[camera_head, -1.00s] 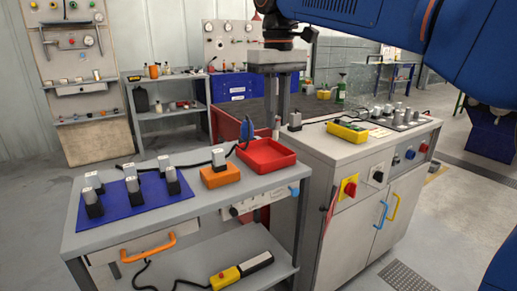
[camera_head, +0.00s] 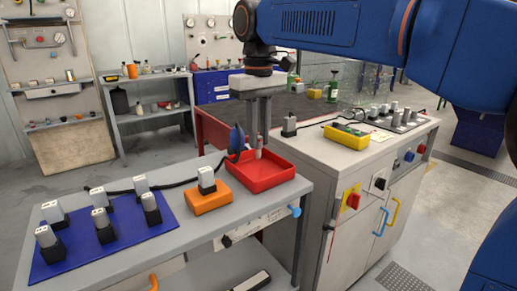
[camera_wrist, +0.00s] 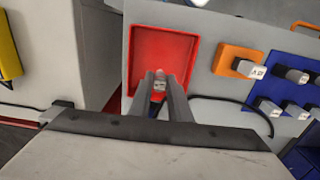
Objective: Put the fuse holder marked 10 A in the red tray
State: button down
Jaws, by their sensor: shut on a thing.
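My gripper (camera_head: 261,143) points down over the red tray (camera_head: 265,183) and is shut on a small pale fuse holder (camera_head: 259,153), whose lower end hangs at the tray's back part. I cannot tell whether it touches the tray floor. In the wrist view, the fingers (camera_wrist: 161,80) hold the fuse holder (camera_wrist: 159,86) at the near edge of the red tray (camera_wrist: 185,48). Its marking is too small to read. The tray holds nothing else that I can see.
An orange block (camera_head: 208,198) with a grey-topped holder stands left of the tray. Several similar holders stand on a blue mat (camera_head: 150,236). A black cable (camera_head: 178,185) runs behind them. A cabinet (camera_head: 350,165) with a yellow box (camera_head: 347,136) stands at right.

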aim_at(259, 137)
jog(key=shift+f, duration=1.9)
jog(key=shift+f, duration=0.1)
jog(key=c, duration=1.6)
grip_release()
jog(key=shift+c, duration=0.2)
notch_tip(259, 137, up, 12)
jog(key=shift+r, duration=0.15)
jog(key=s+d+f+m+t, duration=0.1)
jog(key=s+d+f, duration=0.1)
jog(key=d, duration=0.3)
jog(key=s+d+f+m, duration=0.1)
jog(key=s+d+f, duration=0.15)
jog(key=d, duration=0.25)
jog(key=s+d+f+m+t, duration=0.1)
jog(key=s+d+f, duration=0.5)
jog(key=f, duration=0.3)
jog(key=s+d+f+m+t, duration=0.1)
jog(key=s+d+f+m, duration=0.1)
jog(key=s+d+f, duration=0.3)
jog(key=s+d+f+m+t, duration=0.1)
jog(key=s+d+f, duration=0.5)
jog(key=f, duration=0.7)
jog(key=shift+s+d+m+t, duration=0.35)
jog(key=shift+s+m+t, duration=0.05)
jog(key=shift+s, duration=0.05)
